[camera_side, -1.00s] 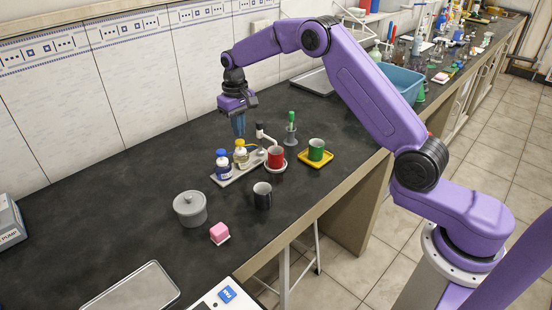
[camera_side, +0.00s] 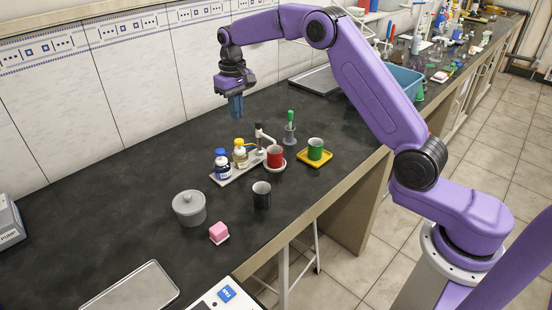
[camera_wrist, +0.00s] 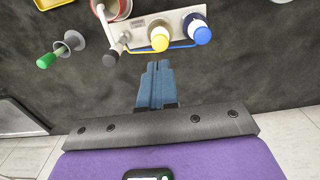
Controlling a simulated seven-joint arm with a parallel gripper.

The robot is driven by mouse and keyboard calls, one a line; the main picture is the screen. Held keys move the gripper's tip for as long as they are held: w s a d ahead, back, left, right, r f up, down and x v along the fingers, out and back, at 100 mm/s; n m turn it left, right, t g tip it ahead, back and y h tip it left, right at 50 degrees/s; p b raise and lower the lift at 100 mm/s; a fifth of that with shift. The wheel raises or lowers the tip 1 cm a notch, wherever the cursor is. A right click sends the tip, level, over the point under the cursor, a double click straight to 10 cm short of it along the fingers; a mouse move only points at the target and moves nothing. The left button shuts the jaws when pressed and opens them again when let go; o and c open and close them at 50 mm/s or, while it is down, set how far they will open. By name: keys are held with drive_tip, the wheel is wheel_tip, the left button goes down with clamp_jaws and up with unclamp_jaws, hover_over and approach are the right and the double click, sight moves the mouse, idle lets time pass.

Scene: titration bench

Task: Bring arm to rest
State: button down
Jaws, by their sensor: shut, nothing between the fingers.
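My gripper (camera_side: 236,106) hangs pointing down above the black bench (camera_side: 100,225), behind the bottle tray as the side view shows it. Its blue fingers are shut with nothing between them. They also show in the wrist view (camera_wrist: 155,70), close together and empty. My purple arm reaches from the right over the bench, with its elbow raised.
A tray (camera_side: 228,179) holds a blue-capped bottle (camera_side: 222,164) and a yellow-capped bottle (camera_side: 240,154). Nearby are a red mug (camera_side: 275,157), a green mug (camera_side: 315,149) on a yellow tray (camera_side: 326,158), a black mug (camera_side: 261,195), a grey pot (camera_side: 189,208) and a pink block (camera_side: 219,231).

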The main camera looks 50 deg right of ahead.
drive_tip(key=s+a+r+n, duration=0.3)
drive_tip(key=s+a, duration=0.2)
drive_tip(key=s, duration=0.5)
drive_tip(key=s+a+r+n, duration=0.2)
drive_tip(key=s+a+n, duration=0.15)
drive_tip(key=s, duration=0.75)
drive_tip(key=s+d+f+n, duration=0.1)
drive_tip(key=s+d+n, duration=0.2)
drive_tip(key=s, duration=0.9)
drive_tip(key=s+d+f+n, duration=0.2)
drive_tip(key=s+d+n, duration=0.1)
drive_tip(key=s, duration=0.9)
drive_tip(key=shift+s+d, duration=0.3)
drive_tip(key=shift+d, duration=0.55)
